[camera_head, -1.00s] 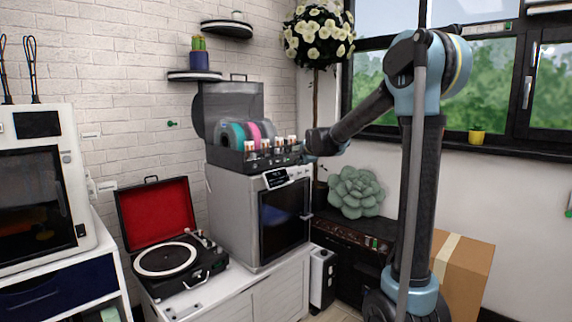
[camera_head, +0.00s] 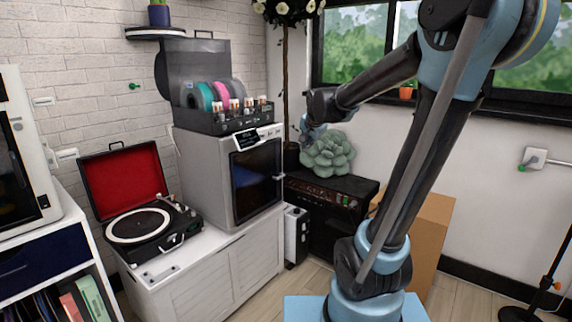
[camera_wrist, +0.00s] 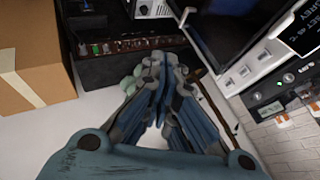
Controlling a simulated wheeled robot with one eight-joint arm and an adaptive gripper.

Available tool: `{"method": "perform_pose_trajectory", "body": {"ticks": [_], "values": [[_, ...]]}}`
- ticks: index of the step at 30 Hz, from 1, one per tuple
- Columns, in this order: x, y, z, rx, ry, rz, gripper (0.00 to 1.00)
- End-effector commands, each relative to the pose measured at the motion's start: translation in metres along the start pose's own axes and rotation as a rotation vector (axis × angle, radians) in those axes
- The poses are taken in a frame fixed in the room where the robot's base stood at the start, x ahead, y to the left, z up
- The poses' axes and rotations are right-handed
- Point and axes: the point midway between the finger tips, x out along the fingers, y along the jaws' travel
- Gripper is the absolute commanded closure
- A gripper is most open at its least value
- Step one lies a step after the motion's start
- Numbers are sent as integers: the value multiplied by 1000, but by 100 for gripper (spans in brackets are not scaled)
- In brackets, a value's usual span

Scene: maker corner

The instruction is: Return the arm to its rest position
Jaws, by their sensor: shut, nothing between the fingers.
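My arm rises at the right of the head view and bends over to the left. My gripper (camera_head: 308,134) is at its end, pointing down, in front of the green succulent-shaped plush (camera_head: 328,156) and right of the grey 3D printer (camera_head: 232,178). In the wrist view the fingers of my gripper (camera_wrist: 162,66) meet near their tips with nothing between them. The plush shows there only in part, behind the fingers. I cannot tell in the head view whether the gripper touches the plush.
A black amplifier (camera_head: 322,214) stands under the plush. A cardboard box (camera_head: 432,235) is behind my arm. A spool box (camera_head: 222,122) sits on the printer, and an open record player (camera_head: 150,225) is left of it. The window (camera_head: 355,50) is behind my arm. Floor at right is mostly clear.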

Motion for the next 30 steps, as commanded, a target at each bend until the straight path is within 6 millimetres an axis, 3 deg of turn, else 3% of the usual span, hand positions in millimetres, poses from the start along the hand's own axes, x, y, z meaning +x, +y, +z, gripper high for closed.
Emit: {"method": "perform_pose_trajectory", "body": {"ticks": [3,11,18,24,30], "values": [[-18,47,16,-89,-28,59,100],[-50,142,61,-299,-120,171,100],[-73,226,113,-484,-235,246,100],[-85,286,159,-626,-344,282,100],[-91,322,188,-719,-420,293,100]]}}
